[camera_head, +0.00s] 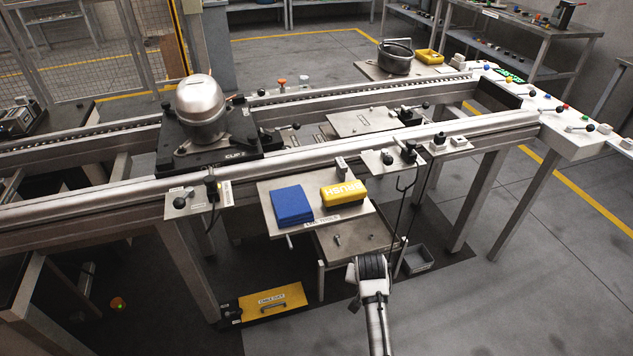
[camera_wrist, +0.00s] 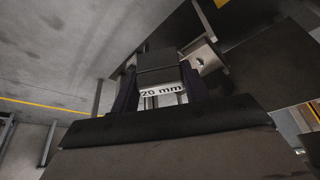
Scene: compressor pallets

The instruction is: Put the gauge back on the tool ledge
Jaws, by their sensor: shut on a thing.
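The gauge (camera_wrist: 158,72) is a dark block with a white end marked "20 mm", seen in the wrist view. My gripper (camera_wrist: 160,93) is shut on it, with a dark finger on each side. In the head view my arm reaches up from the bottom, in front of the lower steel table; the gauge cannot be made out there. The tool ledge (camera_head: 268,205), labelled as line tools, lies beyond and left of my arm. A blue pad (camera_head: 292,205) and a yellow brush block (camera_head: 344,193) lie on it.
A small grey block (camera_head: 341,167) stands by the ledge's back edge. The lower table (camera_head: 345,255) holds small metal parts. The conveyor rail (camera_head: 330,144) runs behind the ledge and carries a compressor (camera_head: 202,108). Cables hang right of the ledge. A yellow case (camera_head: 272,302) is on the floor.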

